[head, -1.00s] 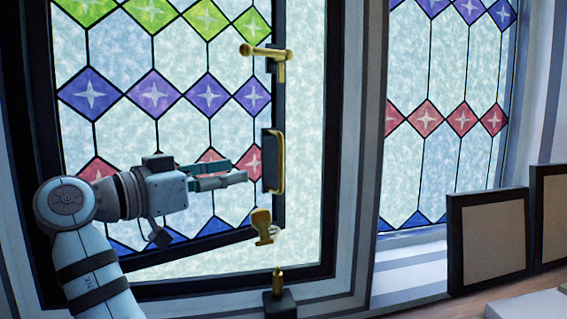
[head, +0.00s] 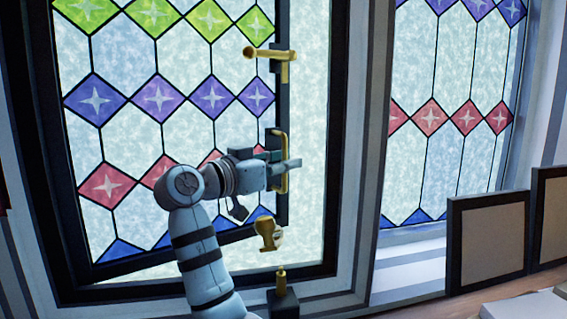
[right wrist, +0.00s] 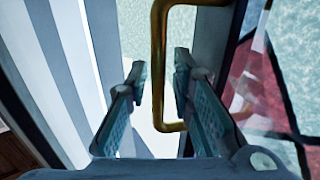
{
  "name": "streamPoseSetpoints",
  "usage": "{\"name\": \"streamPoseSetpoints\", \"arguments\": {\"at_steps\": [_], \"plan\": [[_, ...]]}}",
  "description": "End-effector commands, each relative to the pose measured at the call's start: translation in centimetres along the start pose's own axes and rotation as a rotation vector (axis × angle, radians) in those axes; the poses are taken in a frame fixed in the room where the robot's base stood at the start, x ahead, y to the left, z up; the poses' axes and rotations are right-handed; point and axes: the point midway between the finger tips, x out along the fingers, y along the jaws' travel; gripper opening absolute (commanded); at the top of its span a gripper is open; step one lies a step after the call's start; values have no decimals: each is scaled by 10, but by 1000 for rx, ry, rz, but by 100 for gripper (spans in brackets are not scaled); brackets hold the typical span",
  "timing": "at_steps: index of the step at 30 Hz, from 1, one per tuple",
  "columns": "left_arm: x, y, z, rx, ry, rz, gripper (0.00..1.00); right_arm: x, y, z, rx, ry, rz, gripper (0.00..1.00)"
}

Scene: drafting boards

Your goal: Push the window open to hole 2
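The stained-glass window sash (head: 284,110) stands ajar, its lower edge slanting away from the outer frame (head: 338,150). A brass pull handle (head: 283,137) is on its right stile. My right gripper (head: 288,168) is at this handle; in the right wrist view its open fingers (right wrist: 158,82) stand on both sides of the handle bar (right wrist: 158,45), with gaps showing. Below the handle hangs a short brass piece (head: 265,234). A brass pin on a dark block (head: 281,300) stands on the sill under it. Hole 2 cannot be made out. My left gripper is not in view.
A brass lever (head: 270,54) sits higher on the sash stile. A second stained-glass window (head: 440,150) is at the right. Two dark-framed boards (head: 488,240) (head: 552,215) lean at the lower right above a wooden surface.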

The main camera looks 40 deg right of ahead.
Motion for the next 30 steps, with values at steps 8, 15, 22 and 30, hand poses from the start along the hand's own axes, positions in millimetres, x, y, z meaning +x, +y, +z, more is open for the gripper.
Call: {"name": "streamPoseSetpoints", "arguments": {"at_steps": [8,15,22,30], "plan": [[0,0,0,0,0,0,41,0,0,0,0,0,0,0],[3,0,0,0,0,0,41,-3,7,1,2,0,19,0],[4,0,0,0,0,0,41,-5,12,0,0,0,32,0],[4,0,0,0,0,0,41,-5,12,0,0,0,32,29]]}}
